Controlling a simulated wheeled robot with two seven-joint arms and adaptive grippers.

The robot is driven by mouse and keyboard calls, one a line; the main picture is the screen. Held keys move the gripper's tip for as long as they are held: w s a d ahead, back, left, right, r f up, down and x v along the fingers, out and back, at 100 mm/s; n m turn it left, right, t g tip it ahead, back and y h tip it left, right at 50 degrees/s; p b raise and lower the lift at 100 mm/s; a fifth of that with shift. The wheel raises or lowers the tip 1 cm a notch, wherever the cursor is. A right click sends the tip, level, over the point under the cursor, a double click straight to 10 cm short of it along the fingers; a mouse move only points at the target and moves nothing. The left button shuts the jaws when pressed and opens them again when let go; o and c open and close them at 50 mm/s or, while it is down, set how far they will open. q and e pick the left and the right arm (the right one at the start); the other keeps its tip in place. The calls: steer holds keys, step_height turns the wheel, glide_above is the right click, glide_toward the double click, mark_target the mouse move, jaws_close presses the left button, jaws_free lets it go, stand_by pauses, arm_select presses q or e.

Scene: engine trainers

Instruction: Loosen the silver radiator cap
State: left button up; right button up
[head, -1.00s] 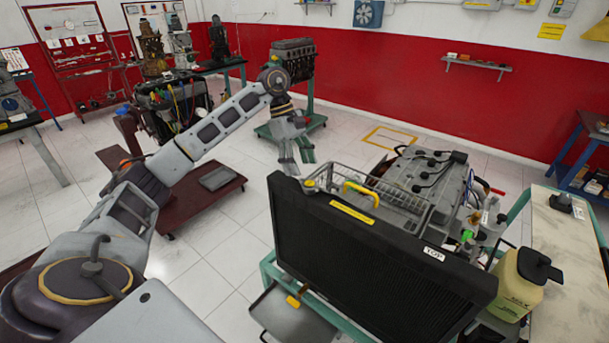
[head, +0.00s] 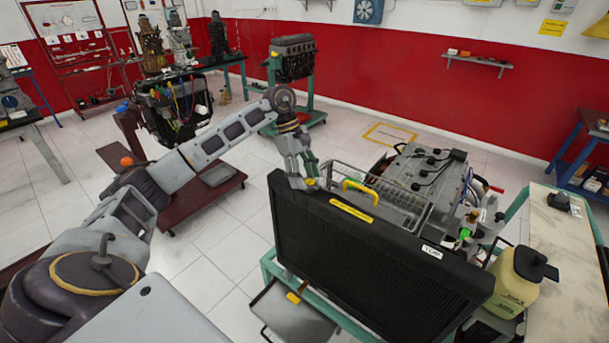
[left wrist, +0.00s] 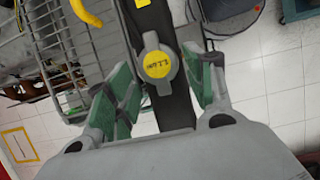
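The silver radiator cap (left wrist: 158,65) is a grey, two-winged cap with a yellow lettered disc. It sits on the top edge of the black radiator (left wrist: 172,108). In the head view, a small part of the cap (head: 311,182) shows at the left end of the radiator (head: 372,262). My left gripper (head: 299,181) points down over that end. In the left wrist view, its green-padded fingers are spread on either side of the cap, with visible gaps, so it is open and holds nothing. My right gripper is in neither view.
A wire basket (left wrist: 46,45) and yellow handle (head: 360,192) lie beside the radiator top. The engine (head: 428,175) stands behind it. A yellowish bottle (head: 513,284) stands at the right. A grey tray (head: 292,318) sits below. The floor left of the radiator is open.

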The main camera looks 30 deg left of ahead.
arm_select(q)
steer(key=c, duration=0.7)
